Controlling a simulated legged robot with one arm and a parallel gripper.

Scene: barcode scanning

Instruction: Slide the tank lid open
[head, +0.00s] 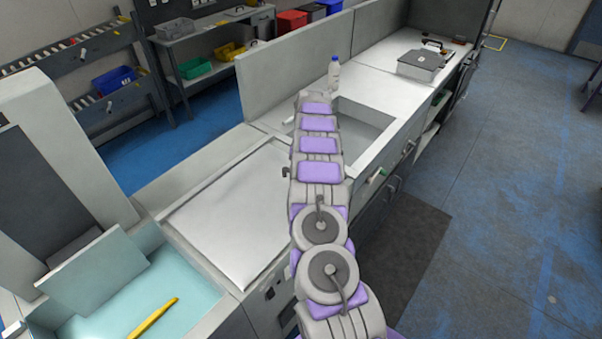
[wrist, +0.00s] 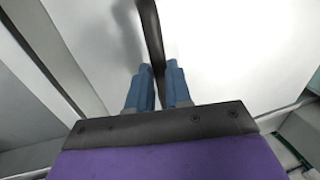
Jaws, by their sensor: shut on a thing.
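In the wrist view, my gripper (wrist: 157,78) has its two blue fingers closed on a dark bar-shaped handle (wrist: 150,30). The handle stands over a smooth white surface (wrist: 240,50), which looks like the tank lid. In the head view, a flat pale panel (head: 225,218) lies on the counter left of my arm. Right of it, an open rectangular basin (head: 372,122) shows beside my forearm. My arm hides part of the basin and the panel's right side. My gripper and its grip on the handle are hidden in the head view.
A white bottle with a blue cap (head: 334,73) stands behind the basin. A grey box (head: 421,65) sits on the far counter. A pale-blue tray (head: 180,300) holding a yellow tool (head: 153,318) is at lower left. The floor on the right is clear.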

